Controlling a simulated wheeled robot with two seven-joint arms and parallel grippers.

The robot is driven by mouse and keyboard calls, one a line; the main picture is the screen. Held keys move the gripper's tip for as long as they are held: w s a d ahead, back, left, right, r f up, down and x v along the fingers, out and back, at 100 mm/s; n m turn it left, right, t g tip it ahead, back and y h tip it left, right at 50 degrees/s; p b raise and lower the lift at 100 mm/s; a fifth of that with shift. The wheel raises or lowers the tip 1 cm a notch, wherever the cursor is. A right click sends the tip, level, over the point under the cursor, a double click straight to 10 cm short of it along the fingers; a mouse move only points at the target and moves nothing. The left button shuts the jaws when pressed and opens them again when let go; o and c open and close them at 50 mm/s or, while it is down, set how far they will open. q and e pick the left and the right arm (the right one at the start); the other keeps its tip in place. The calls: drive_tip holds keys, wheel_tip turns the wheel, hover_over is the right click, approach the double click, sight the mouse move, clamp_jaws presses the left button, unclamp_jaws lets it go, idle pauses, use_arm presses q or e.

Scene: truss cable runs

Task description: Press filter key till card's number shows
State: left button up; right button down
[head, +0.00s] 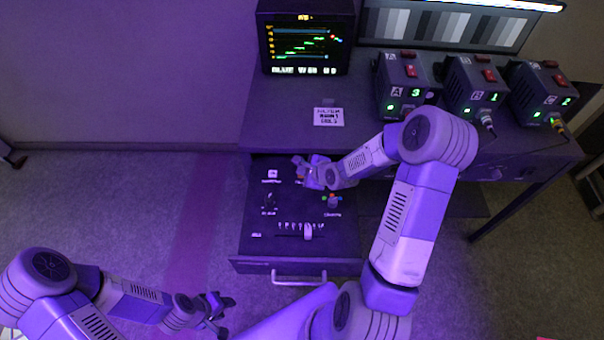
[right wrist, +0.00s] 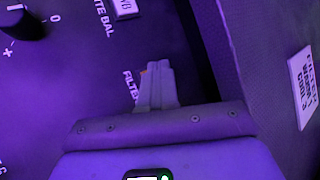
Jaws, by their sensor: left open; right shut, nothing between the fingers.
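The control drawer (head: 250,245) is pulled out under the desk. My right gripper (head: 301,172) is shut and empty, pointing down at its back right part. In the right wrist view, its closed fingertips (right wrist: 156,72) are over the filter key beside the partly covered "FILTER" label (right wrist: 129,84). Only a bit of orange shows at the tips; contact cannot be told. The printed card (head: 329,117) lies on the desk and also shows in the right wrist view (right wrist: 304,88); its small print mentions filter, warm and cool. My left gripper (head: 220,312) is open and empty, low at left.
A monitor (head: 305,40) shows coloured traces and a bottom text line, hard to read. Boxes A (head: 403,85), B (head: 474,88) and C (head: 541,93) show 3, 1 and 2. The drawer also has a white-balance key (head: 271,174), knob (head: 269,201), joystick (head: 332,201) and slider (head: 308,232).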

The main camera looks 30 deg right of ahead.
idle(0.4)
drive_tip(key=shift+r+p, duration=0.7)
drive_tip(key=shift+p, duration=0.05)
wheel_tip(320, 180, up, 5)
drive_tip(key=p, duration=0.4)
drive_tip(key=shift+r+p, duration=0.1)
drive_tip(key=shift+p, duration=0.3)
